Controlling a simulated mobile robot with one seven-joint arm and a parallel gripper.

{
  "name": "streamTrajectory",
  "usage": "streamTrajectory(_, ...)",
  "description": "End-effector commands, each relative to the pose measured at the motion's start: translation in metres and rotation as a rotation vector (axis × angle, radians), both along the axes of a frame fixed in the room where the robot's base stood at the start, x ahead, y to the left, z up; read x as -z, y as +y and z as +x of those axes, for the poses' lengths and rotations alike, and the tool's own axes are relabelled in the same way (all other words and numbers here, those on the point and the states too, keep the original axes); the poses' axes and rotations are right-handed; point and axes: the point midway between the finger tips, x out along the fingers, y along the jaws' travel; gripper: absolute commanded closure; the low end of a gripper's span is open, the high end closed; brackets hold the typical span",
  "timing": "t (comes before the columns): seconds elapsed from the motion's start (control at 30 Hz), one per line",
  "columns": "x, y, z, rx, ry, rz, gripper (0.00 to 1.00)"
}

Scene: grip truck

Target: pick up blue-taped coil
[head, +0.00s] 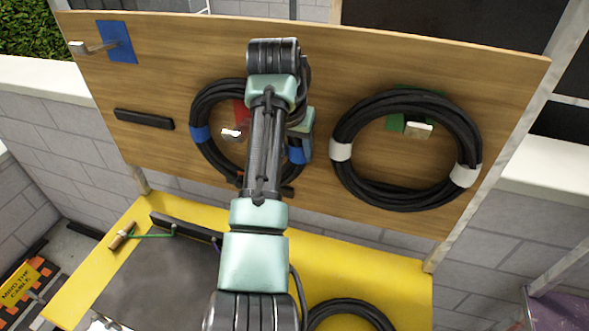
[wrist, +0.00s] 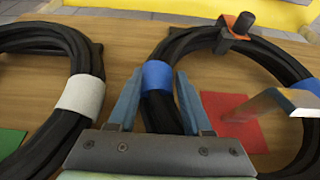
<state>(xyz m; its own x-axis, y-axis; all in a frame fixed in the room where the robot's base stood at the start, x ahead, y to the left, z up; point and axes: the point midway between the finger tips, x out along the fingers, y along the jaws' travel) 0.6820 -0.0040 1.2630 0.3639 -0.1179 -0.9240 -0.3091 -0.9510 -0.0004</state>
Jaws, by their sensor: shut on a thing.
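The blue-taped coil (head: 206,108) is a black cable ring with blue tape on both sides, in front of the wooden board. It surrounds a metal peg (head: 233,132) on a red plate; I cannot tell whether it rests on the peg. My gripper (wrist: 160,88) is shut on the coil's right side in the head view. In the wrist view the fingers straddle the black cable of the coil (wrist: 182,45) at the blue tape. In the head view my arm hides part of the coil and most of the gripper.
A white-taped coil (head: 345,120) hangs close by on the right, around a peg on a green plate. An empty peg on a blue plate (head: 119,42) is at the board's upper left. Below is a yellow-edged table (head: 385,285) with another black coil (head: 350,306).

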Motion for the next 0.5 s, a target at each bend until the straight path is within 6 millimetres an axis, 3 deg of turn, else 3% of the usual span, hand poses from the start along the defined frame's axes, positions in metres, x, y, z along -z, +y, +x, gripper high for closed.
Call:
streamTrajectory(0.1, -0.024, 0.000, 0.003, 0.001, -0.017, 0.002, 1.00)
streamTrajectory(0.5, -0.018, 0.015, -0.045, -0.001, -0.013, 0.000, 1.00)
